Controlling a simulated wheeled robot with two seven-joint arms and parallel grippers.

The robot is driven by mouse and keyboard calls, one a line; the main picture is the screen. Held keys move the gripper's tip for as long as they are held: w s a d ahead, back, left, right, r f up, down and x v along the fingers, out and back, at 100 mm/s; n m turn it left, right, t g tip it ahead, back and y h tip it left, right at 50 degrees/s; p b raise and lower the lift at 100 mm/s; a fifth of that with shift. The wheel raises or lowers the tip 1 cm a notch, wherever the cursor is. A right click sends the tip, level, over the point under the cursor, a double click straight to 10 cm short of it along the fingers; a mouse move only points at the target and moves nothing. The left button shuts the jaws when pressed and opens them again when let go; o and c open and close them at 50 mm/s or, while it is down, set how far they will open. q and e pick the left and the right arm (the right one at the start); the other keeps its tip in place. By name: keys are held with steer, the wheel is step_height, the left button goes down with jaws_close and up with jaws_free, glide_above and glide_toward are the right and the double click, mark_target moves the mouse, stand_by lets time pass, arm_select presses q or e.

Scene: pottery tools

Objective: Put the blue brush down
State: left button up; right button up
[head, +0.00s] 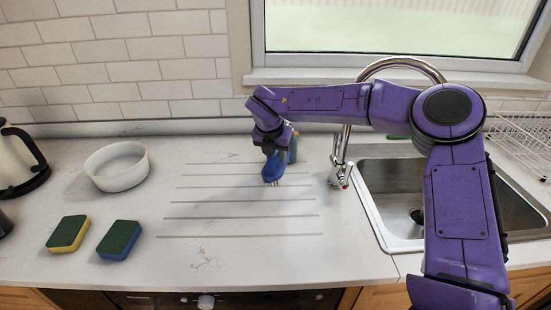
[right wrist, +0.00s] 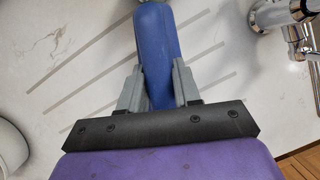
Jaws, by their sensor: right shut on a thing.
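The blue brush (head: 272,170) hangs from my right gripper (head: 272,146) over the grooved drainboard area of the counter, left of the tap, in the head view. Its bristles point down, close to the counter; I cannot tell if they touch. In the right wrist view the grey fingers of my right gripper (right wrist: 160,88) are shut on the blue brush (right wrist: 158,40), one on each side. A green thing (head: 293,147) shows just behind the brush, partly hidden. My left gripper is not in view.
The sink (head: 397,222) and chrome tap (head: 341,160) are to the right. A white bowl (head: 118,178), a yellow-green sponge (head: 68,233), a blue-green sponge (head: 118,240) and a kettle (head: 20,160) are at the left. The grooved counter (head: 240,255) below the brush is clear.

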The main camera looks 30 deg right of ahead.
steer(key=shift+d+f, duration=0.25)
step_height(320, 180, down, 4)
steer(key=shift+w+r+p, duration=0.15)
steer(key=shift+r+p, duration=0.1)
steer(key=shift+p, duration=0.1)
steer(key=shift+w+d, duration=0.1)
steer(key=shift+f, duration=0.1)
steer(key=o, duration=0.7)
steer(key=shift+r, duration=0.4)
steer(key=b+v, duration=0.2)
steer(key=v, duration=0.9)
steer(key=shift+s+a+r, duration=0.25)
steer(key=shift+s, duration=0.05)
